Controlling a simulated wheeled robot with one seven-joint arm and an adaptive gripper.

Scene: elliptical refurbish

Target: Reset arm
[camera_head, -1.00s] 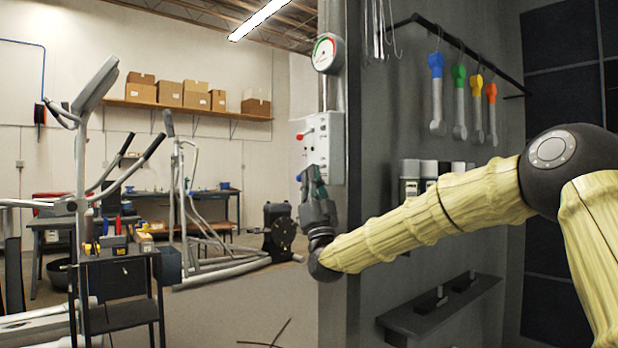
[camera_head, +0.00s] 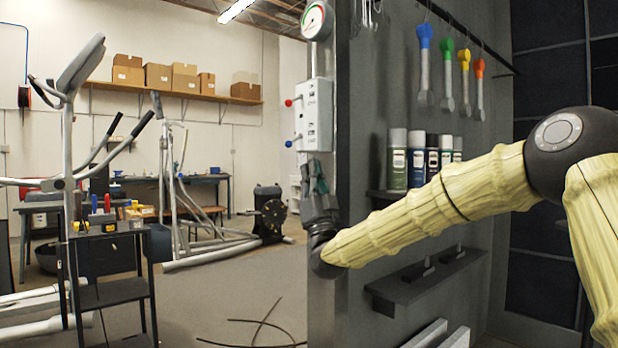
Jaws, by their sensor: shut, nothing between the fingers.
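My gripper (camera_head: 316,168) points up at the end of my arm, just below a grey control box (camera_head: 316,113) on the edge of the dark wall panel. Its fingers look close together and hold nothing. The control box has a red knob (camera_head: 289,102) and a blue knob (camera_head: 290,143) on its left side. Both knobs are clear of the fingers. My arm, in a pale yellow sleeve, reaches in from the right across the panel.
A dial gauge (camera_head: 316,20) sits above the box. Wrenches (camera_head: 424,65) hang on the panel above spray cans (camera_head: 397,160) and a lower shelf (camera_head: 415,285). A black cart (camera_head: 112,292) and an elliptical frame stand left. Cables (camera_head: 262,325) lie on the floor.

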